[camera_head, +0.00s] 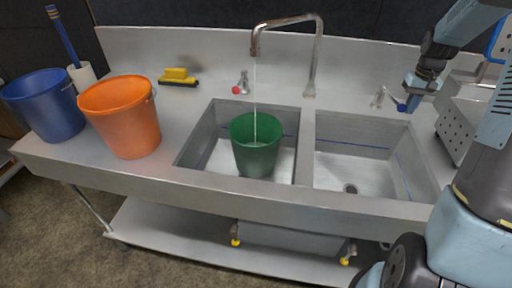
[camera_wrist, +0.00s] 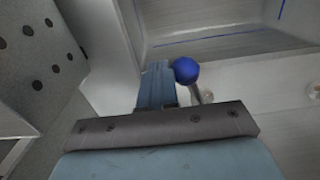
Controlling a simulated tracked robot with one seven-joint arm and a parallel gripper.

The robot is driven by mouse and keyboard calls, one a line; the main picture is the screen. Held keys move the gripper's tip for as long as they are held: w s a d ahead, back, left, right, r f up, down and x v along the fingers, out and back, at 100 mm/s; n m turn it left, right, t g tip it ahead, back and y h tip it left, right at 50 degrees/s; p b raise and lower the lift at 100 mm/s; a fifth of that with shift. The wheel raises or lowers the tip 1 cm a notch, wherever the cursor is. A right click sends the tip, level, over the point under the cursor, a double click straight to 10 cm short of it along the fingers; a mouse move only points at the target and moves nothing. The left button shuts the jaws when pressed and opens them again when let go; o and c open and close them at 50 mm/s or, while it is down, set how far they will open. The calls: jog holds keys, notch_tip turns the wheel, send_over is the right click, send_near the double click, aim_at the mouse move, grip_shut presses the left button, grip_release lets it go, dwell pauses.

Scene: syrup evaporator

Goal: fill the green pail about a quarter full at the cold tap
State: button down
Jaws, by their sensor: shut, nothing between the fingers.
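The green pail (camera_head: 255,146) stands upright in the left sink basin (camera_head: 196,148), under the spout (camera_head: 256,50). A thin stream of water (camera_head: 255,100) runs from the spout into it; the water level inside is not clear. The cold tap's blue knob (camera_head: 401,107) is on a lever at the right of the counter's back; in the wrist view the blue knob (camera_wrist: 186,70) lies just right of my fingertips. My gripper (camera_head: 410,101) is shut and empty beside the knob; it also shows in the wrist view (camera_wrist: 157,80). I cannot tell whether they touch.
A red-knobbed tap (camera_head: 241,85) is left of the spout. An orange bucket (camera_head: 122,118), a blue bucket (camera_head: 44,104) and a yellow brush (camera_head: 178,77) are on the left counter. The right basin (camera_head: 350,165) is empty. A perforated metal box (camera_head: 456,130) stands right of my gripper.

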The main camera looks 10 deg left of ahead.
aim_at(401, 108)
jog(key=shift+s+a, duration=0.2)
jog(key=shift+a, duration=0.25)
jog(key=shift+s+a, duration=0.2)
jog(key=shift+a, duration=0.35)
jog(key=shift+s+a, duration=0.25)
jog(key=shift+a, duration=0.5)
notch_tip(401, 108, up, 9)
jog(key=d, duration=0.2)
dwell(0.5)
